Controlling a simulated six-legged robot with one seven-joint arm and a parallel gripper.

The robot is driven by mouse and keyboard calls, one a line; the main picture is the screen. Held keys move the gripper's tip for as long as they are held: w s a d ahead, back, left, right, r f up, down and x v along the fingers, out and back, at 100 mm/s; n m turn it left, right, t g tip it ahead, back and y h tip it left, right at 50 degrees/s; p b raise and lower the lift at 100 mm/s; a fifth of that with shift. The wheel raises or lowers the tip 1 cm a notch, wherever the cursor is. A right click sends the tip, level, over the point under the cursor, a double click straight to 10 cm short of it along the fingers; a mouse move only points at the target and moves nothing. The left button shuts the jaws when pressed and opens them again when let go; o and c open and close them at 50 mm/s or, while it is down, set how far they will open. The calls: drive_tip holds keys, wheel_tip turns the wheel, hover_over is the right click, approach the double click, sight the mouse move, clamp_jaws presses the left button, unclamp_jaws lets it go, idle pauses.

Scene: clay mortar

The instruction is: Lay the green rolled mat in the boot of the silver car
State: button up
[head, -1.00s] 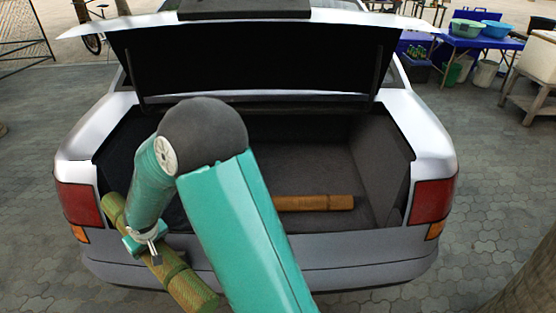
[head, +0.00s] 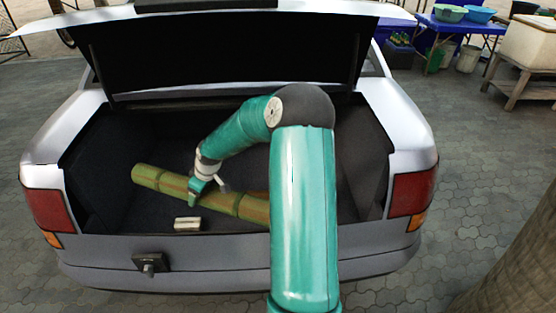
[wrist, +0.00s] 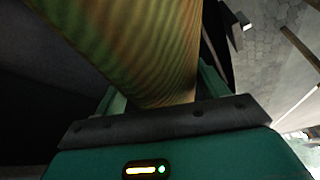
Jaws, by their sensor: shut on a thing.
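The green rolled mat (head: 160,181), with tan bands, is inside the open boot of the silver car (head: 215,249). It slants from the left down to the right, and its right end passes behind my arm. My gripper (head: 203,192) is shut on the mat near its middle. In the wrist view the mat (wrist: 140,45) fills the space between the fingers of my gripper (wrist: 160,95). I cannot tell whether the mat touches the boot floor.
The raised boot lid (head: 220,55) stands above. A blue table (head: 455,25) is at the far right.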

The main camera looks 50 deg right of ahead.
drive_tip(key=s+d+r+n+y, duration=0.1)
drive_tip(key=s+d+n, duration=0.1)
drive_tip(key=s+d, duration=0.45)
drive_tip(key=s+d+r+n+g, duration=0.1)
drive_tip(key=s+d+r, duration=0.15)
drive_tip(key=d, duration=0.75)
drive_tip(key=s+d+r+n+y, duration=0.1)
drive_tip(key=s+d+n, duration=0.1)
drive_tip(key=s+d, duration=0.45)
drive_tip(key=shift+h, duration=0.3)
drive_tip(key=f, duration=1.1)
drive_tip(key=w+d+f, duration=0.1)
drive_tip(key=f, duration=2.1)
drive_tip(key=shift+w+d, duration=0.15)
drive_tip(key=shift+w, duration=0.15)
drive_tip(key=o, duration=1.5)
drive_tip(key=shift+f, duration=0.1)
drive_tip(key=v, duration=1.4)
drive_tip(key=shift+d, duration=0.1)
